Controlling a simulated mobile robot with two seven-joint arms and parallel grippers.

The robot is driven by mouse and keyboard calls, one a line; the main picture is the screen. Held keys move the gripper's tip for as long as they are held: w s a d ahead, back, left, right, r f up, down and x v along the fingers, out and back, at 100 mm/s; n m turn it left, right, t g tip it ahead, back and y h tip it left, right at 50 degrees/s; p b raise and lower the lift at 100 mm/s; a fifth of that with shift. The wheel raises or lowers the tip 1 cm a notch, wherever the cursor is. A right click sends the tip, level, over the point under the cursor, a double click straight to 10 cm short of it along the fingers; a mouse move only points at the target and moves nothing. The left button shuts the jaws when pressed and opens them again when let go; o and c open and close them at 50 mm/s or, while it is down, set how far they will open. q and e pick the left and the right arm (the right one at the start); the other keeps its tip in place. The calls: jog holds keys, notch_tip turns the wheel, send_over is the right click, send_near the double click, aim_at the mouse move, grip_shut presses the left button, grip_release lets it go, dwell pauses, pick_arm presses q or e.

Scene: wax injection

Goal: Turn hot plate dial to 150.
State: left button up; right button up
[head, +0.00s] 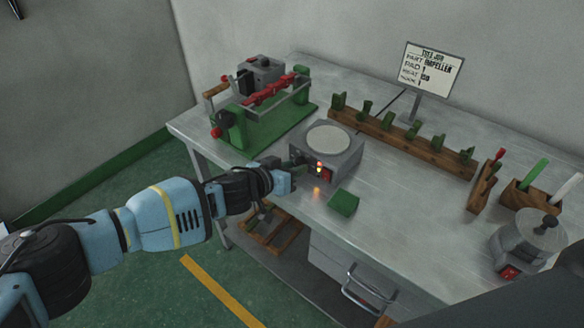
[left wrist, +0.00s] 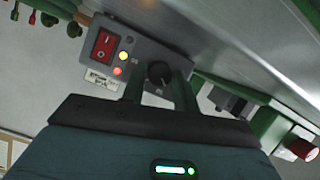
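The hot plate (head: 345,165) is a grey box with a pale round top, standing on the metal bench. Its front panel, also in the left wrist view (left wrist: 95,75), has a red switch (left wrist: 103,46), a lit yellow lamp and a lit orange-red lamp. The black dial (left wrist: 158,73) is beside them. My left gripper (head: 289,179) is at the hot plate's front left. In the left wrist view its two green fingers (left wrist: 158,82) stand on either side of the dial, close against it. The scale and set value cannot be read. My right gripper is not in view.
A green clamp machine (head: 275,135) stands behind and left of the hot plate. A green block (head: 343,203) lies in front of it. A wooden rack (head: 400,143) with green pieces is behind. A metal pot (head: 528,240) stands at the right. The bench middle is clear.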

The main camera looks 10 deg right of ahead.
pick_arm(q)
jog(key=c, duration=0.5)
jog(key=shift+r+m+t+y+p, duration=0.1)
jog(key=shift+m+t+y+p, duration=0.25)
jog(key=shift+m+p, duration=0.2)
jog(key=shift+s+m+t, duration=0.1)
jog(key=shift+m+t, duration=0.25)
jog(key=shift+m, duration=0.2)
jog(key=shift+f+m+t+y+p, duration=0.25)
jog(key=shift+m+t+y+p, duration=0.3)
jog(key=shift+m, duration=0.65)
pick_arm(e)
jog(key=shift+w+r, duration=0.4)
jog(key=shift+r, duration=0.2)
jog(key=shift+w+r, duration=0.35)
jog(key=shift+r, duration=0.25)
pick_arm(q)
jog(key=shift+t, duration=0.25)
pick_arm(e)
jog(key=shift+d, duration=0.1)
pick_arm(q)
jog(key=o, duration=1)
